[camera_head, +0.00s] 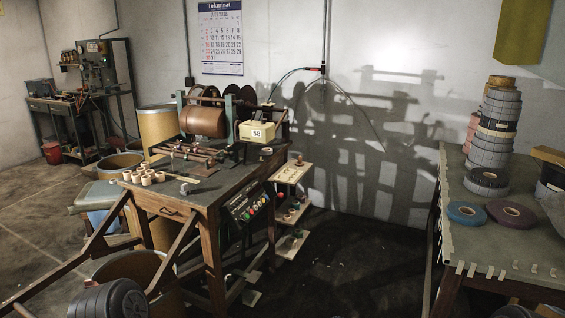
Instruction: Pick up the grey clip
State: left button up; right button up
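A small pale grey piece (187,188) lies on the wooden workbench (205,192), right of the small tan rolls; it may be the grey clip, but it is too small to be sure. Several pale pieces (533,268) lie near the front edge of the right table, and others hang over that edge; I cannot tell whether they are clips or tape strips. Neither of my grippers is in view.
Several small tan rolls (143,177) stand on the workbench before the winding machine (204,121). The right table (455,190) bears a tall stack of tape rolls (494,135), a blue roll (466,213) and a brown roll (511,213). Open floor (345,265) lies between the tables.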

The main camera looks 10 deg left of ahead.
aim_at(185, 189)
jog(key=i, duration=0.6)
jog(key=i+u, duration=0.15)
jog(key=i, duration=0.45)
jog(key=i+l, duration=0.15)
jog(key=i, duration=0.45)
jog(key=i+l+u, duration=0.15)
jog(key=i, duration=0.45)
